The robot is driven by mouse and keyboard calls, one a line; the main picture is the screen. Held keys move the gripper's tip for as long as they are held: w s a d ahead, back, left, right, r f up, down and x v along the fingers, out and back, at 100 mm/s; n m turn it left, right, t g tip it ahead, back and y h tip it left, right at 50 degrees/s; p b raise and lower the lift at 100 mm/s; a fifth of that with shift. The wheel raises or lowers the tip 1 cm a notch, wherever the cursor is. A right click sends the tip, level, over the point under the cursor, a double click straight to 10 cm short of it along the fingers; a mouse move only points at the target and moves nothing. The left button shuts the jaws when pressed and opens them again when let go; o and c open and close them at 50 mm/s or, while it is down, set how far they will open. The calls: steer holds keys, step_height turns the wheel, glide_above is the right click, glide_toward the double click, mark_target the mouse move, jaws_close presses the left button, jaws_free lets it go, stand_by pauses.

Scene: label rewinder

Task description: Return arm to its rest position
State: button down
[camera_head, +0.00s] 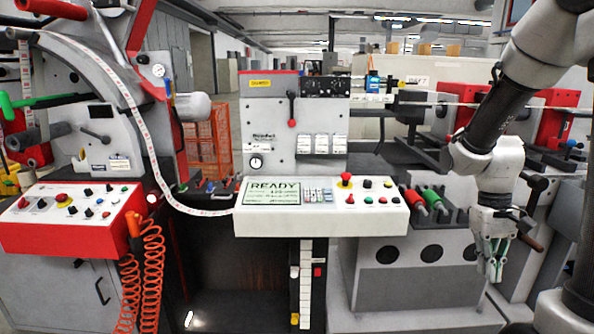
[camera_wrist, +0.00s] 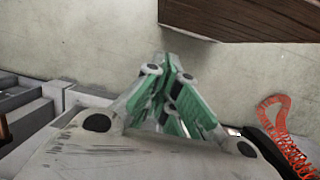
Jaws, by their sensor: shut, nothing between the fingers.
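My gripper (camera_head: 494,268) hangs pointing down at the right side of the head view, in front of the grey machine base. Its fingers are shut and hold nothing. In the wrist view the green-padded fingers of my gripper (camera_wrist: 172,75) meet at their tips, above the pale floor. My arm is bent, with its upper link rising to the top right of the head view.
A white control panel (camera_head: 222,222) with a READY screen stands left of my gripper. Red and green handled tools (camera_head: 430,198) sit close by on its left. A red control box (camera_head: 70,240) and an orange coiled cable (camera_head: 150,275) are far left. A brown edge (camera_wrist: 240,18) shows in the wrist view.

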steer(key=s+a+r+t, duration=0.2)
steer(key=s+r+t, duration=0.1)
steer(key=r, duration=0.5)
steer(key=s+a+r+t, duration=0.3)
steer(key=s+r, duration=0.3)
steer(key=r, duration=0.2)
steer(key=shift+s+t+y, duration=0.2)
steer(key=shift+t+y, duration=0.1)
steer(key=shift+t, duration=0.3)
